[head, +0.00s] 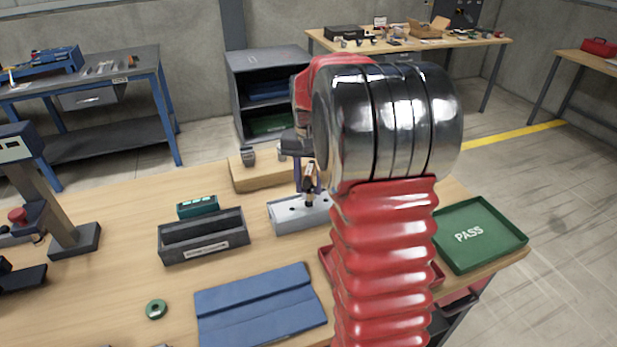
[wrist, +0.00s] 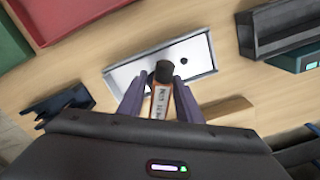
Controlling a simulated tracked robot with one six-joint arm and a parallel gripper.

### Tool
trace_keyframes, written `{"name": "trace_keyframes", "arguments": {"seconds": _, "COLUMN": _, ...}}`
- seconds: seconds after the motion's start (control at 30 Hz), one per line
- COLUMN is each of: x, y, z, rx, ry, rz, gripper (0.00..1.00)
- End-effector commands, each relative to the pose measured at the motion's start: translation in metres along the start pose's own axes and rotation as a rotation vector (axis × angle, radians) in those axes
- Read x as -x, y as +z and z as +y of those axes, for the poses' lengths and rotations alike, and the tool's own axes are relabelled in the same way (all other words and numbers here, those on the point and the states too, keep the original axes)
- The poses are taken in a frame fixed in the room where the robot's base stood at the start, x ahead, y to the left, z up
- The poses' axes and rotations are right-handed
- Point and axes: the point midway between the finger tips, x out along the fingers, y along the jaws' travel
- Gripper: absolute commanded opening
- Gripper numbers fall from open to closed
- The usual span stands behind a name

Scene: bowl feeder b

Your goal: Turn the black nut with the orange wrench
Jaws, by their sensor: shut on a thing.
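My gripper (head: 308,180) has purple fingers and is shut on a slim labelled piece with orange-brown edges and a dark round end; it also shows in the wrist view (wrist: 161,98). The piece (wrist: 159,103) points dark end down over a light grey block (head: 285,219). In the wrist view the block (wrist: 203,49) shows a dark hole to the right of the dark end. I cannot tell whether the piece touches the block. No thing is clearly recognisable as an orange wrench or a black nut.
A dark grey trough (head: 204,247) and a teal box (head: 198,207) stand left of the block. A wooden block (head: 262,181) is behind it. A green PASS tray (head: 487,252) is right.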

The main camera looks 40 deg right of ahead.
Motion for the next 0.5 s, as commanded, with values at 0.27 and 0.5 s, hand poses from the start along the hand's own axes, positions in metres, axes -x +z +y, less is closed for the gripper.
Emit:
{"name": "trace_keyframes", "arguments": {"seconds": 0.27, "x": -0.0107, "y": 0.0001, "z": 0.0, "rx": 0.0, "ry": 0.0, "rz": 0.0, "gripper": 0.0}}
{"name": "trace_keyframes", "arguments": {"seconds": 0.5, "x": -0.0108, "y": 0.0, "z": -0.0001, "rx": 0.0, "ry": 0.0, "rz": 0.001, "gripper": 0.0}}
